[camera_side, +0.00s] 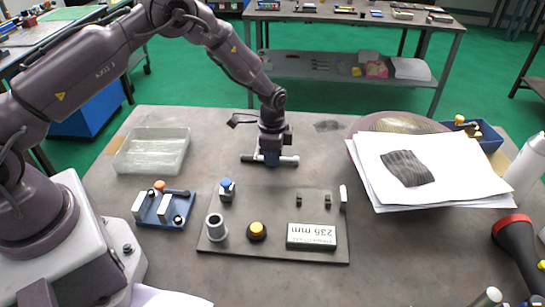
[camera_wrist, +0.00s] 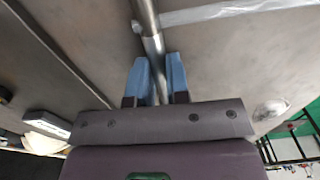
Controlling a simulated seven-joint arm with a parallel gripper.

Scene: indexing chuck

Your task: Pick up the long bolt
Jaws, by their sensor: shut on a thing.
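The long bolt (camera_side: 287,160) is a pale grey metal rod lying level, left to right, in the side view, behind the dark fixture board (camera_side: 275,248). My gripper (camera_side: 271,159) points down and is shut on the bolt near the middle of its length. In the wrist view the bolt (camera_wrist: 147,22) runs from the top edge down between the two blue fingers of my gripper (camera_wrist: 157,78). Its lower part is partly hidden by the fingers and gripper body. The gap between bolt and table is hard to judge.
The board carries a grey cylinder (camera_side: 216,227), a yellow button (camera_side: 257,231), a blue-topped fixture (camera_side: 227,189) and a display (camera_side: 311,236) reading 235 mm upside down. A blue rack (camera_side: 164,208) and clear tray (camera_side: 152,151) stand left. Papers (camera_side: 440,170) lie right.

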